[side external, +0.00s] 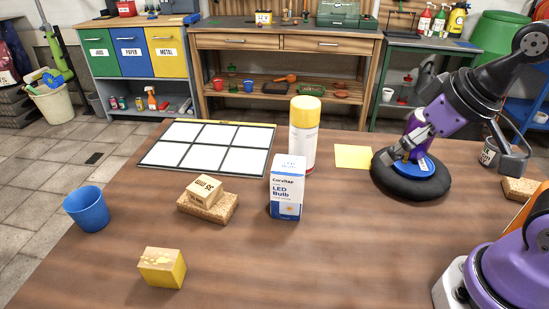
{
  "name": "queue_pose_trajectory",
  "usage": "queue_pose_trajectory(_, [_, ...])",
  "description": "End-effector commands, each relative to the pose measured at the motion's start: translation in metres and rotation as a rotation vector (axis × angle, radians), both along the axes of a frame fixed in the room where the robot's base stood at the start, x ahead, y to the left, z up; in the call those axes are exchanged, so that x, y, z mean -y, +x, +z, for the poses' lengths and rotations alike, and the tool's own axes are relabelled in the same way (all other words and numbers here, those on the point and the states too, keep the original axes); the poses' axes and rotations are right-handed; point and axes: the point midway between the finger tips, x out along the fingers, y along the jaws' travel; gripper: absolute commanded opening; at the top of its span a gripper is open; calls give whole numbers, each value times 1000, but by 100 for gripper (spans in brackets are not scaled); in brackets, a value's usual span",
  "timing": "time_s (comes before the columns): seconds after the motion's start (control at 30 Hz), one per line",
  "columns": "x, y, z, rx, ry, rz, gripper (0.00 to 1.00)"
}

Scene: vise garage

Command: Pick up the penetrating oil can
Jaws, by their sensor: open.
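A tall spray can (303,140) with a yellow cap and a pale body stands upright on the wooden table, partly behind an LED bulb box (287,190). It looks like the penetrating oil can, but I cannot read its label. My gripper (408,158) is open, well to the right of the can and apart from it. It points down over a black ring-shaped thing (440,186) with a blue middle (416,168). I cannot tell whether the fingers touch it.
A yellow sheet (353,157) lies between the can and my gripper. A white-panelled board (207,147), stacked blocks (206,200), a blue cup (87,209) and a yellow block (162,267) are to the left. The front middle table is clear.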

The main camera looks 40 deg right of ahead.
Motion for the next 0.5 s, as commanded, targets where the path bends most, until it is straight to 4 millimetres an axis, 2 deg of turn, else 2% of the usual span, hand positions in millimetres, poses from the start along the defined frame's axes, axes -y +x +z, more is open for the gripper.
queue_pose_trajectory(0.3, [-1,6,5,-4,0,13,100])
queue_pose_trajectory(0.37, [-3,16,11,-12,1,37,100])
queue_pose_trajectory(0.47, [-5,45,27,-32,1,104,100])
queue_pose_trajectory(0.5, [-5,61,33,-41,2,138,100])
